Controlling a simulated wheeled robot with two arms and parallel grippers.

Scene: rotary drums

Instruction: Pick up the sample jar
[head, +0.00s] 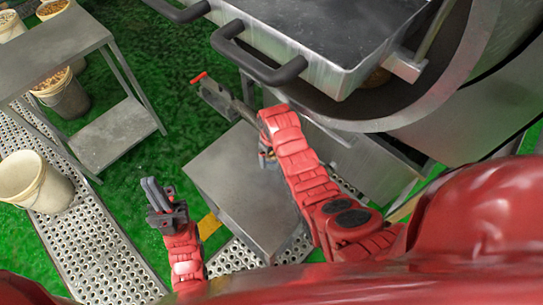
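I cannot make out the sample jar for certain. A small brownish item (268,154) shows beside my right forearm, over the low metal table (225,178); it is too small and too covered to name. My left gripper (154,193), dark grey, is at the lower left, over the green floor and left of the low table. Its fingers lie close together in this view, with nothing visible between them. My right arm reaches up over the low table's right side.
A large drum machine (475,105) with a metal tray (315,25) and black handle fills the upper right. A metal side table (60,50) and pale buckets (35,182) are left. Green floor lies between.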

